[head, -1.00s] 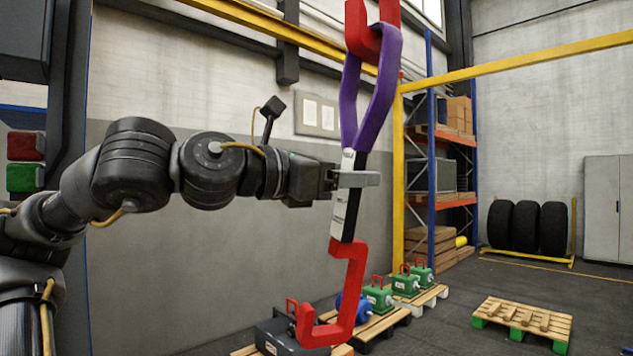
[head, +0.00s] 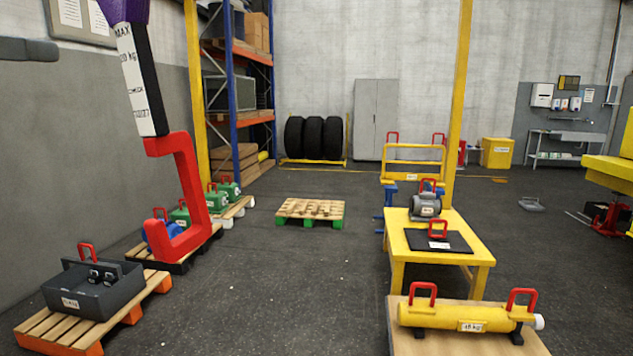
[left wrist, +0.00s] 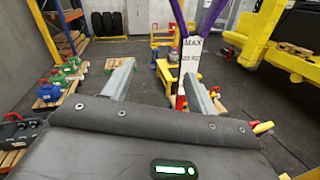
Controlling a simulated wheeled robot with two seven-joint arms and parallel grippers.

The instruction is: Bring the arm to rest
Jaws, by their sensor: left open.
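My left gripper (left wrist: 160,88) is open, with its two grey fingers spread apart in the left wrist view. Only a dark tip of it (head: 28,50) shows at the upper left edge of the head view. The hanging load bar with the white MAX label (head: 139,85) ends in a red hook (head: 188,190) and hangs from a purple sling (head: 125,10). In the left wrist view the label (left wrist: 191,60) shows beyond the right finger. In the head view the bar is clear of the gripper tip. My right gripper is in neither view.
A grey box (head: 92,289) on a pallet stands at the lower left. A yellow table (head: 470,248) and a yellow cylinder (head: 460,315) stand at the right. A low pallet (head: 311,210) lies on the floor, with open floor in front of it.

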